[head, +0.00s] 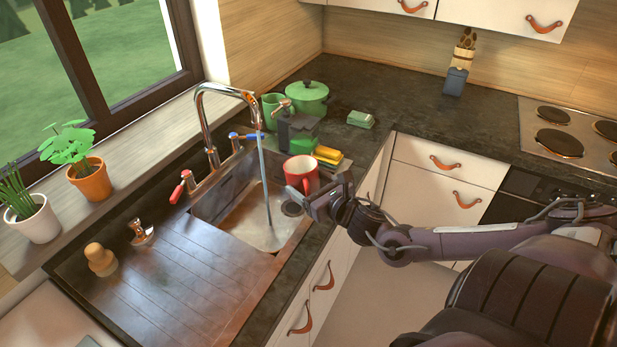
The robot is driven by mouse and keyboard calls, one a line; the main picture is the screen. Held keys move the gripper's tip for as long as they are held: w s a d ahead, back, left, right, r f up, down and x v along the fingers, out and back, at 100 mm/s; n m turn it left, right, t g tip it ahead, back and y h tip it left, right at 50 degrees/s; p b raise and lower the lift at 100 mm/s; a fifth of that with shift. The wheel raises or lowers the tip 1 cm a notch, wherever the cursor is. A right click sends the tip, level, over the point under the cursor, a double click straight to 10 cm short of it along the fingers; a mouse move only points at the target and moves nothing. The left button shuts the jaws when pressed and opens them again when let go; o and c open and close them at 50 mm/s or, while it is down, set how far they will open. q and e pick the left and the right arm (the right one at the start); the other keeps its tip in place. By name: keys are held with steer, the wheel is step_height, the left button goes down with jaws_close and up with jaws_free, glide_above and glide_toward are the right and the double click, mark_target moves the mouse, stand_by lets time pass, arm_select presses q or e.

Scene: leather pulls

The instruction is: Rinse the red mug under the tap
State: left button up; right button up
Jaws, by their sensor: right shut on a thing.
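The red mug (301,174), pale inside, is upright over the right part of the sink (236,226). My right gripper (312,203) is shut on the mug at its near side; the exact contact is partly hidden. The chrome tap (203,114) arches over the sink and a stream of water (265,180) falls from it into the basin. The stream passes to the left of the mug, apart from it in the picture. The tap has a red lever (182,187) and a blue lever (245,136). My left gripper is out of view.
Behind the mug are a yellow sponge (328,155), a dark soap dispenser (297,130), a green mug (272,108) and a green pot (308,98). A ribbed drainboard (170,290) lies left of the sink, mostly clear. Potted plants (90,180) stand on the windowsill.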

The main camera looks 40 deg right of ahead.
steer(key=shift+w+d, duration=0.15)
steer(key=shift+w, duration=0.1)
steer(key=w+b, duration=0.3)
steer(key=w+a+f+b, duration=0.1)
steer(key=b, duration=0.1)
steer(key=shift+w, duration=0.25)
steer(key=w+a+f+b, duration=0.1)
steer(key=w+b, duration=0.7)
steer(key=w, duration=0.2)
steer(key=shift+a, duration=0.25)
steer(key=shift+d, duration=0.1)
steer(key=shift+d+b, duration=0.4)
steer(key=s, duration=0.2)
steer(key=s+p, duration=0.1)
steer(key=s, duration=0.2)
steer(key=s+d, duration=0.1)
steer(key=s, duration=0.1)
steer(key=shift+s+p, duration=0.25)
steer(key=shift+p, duration=0.1)
